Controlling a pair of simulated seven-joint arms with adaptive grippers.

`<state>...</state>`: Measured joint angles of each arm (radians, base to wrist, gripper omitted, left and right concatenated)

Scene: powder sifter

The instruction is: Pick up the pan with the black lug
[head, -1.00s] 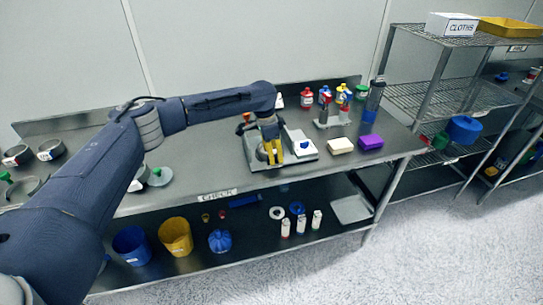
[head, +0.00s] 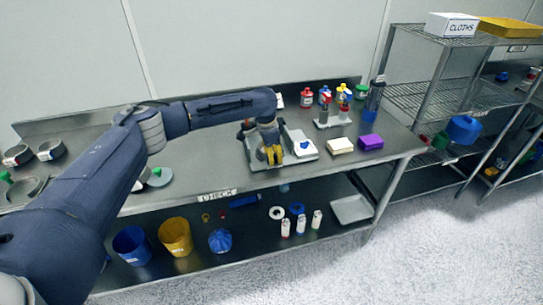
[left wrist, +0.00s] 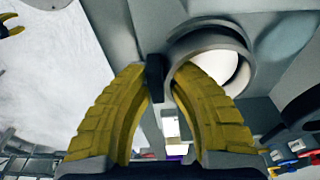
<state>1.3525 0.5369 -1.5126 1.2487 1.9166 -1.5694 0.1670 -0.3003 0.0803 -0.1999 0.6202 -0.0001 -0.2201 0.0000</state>
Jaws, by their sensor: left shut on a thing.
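My left gripper (left wrist: 164,80) is shut on the black lug (left wrist: 155,78) at the side of a grey ring-shaped pan (left wrist: 250,62). In the left wrist view the lug sits between the yellow fingertips, and the pan is at upper right with a bright round opening. In the head view the left gripper (head: 272,162) is over the grey sifter stand (head: 246,146) on the bench. The pan is mostly hidden there by the fingers; I cannot tell if it is lifted. The yellow fingertips of my right gripper (left wrist: 12,25) show apart at the left wrist view's upper-left edge.
A white scale (head: 300,146) stands right of the sifter stand.

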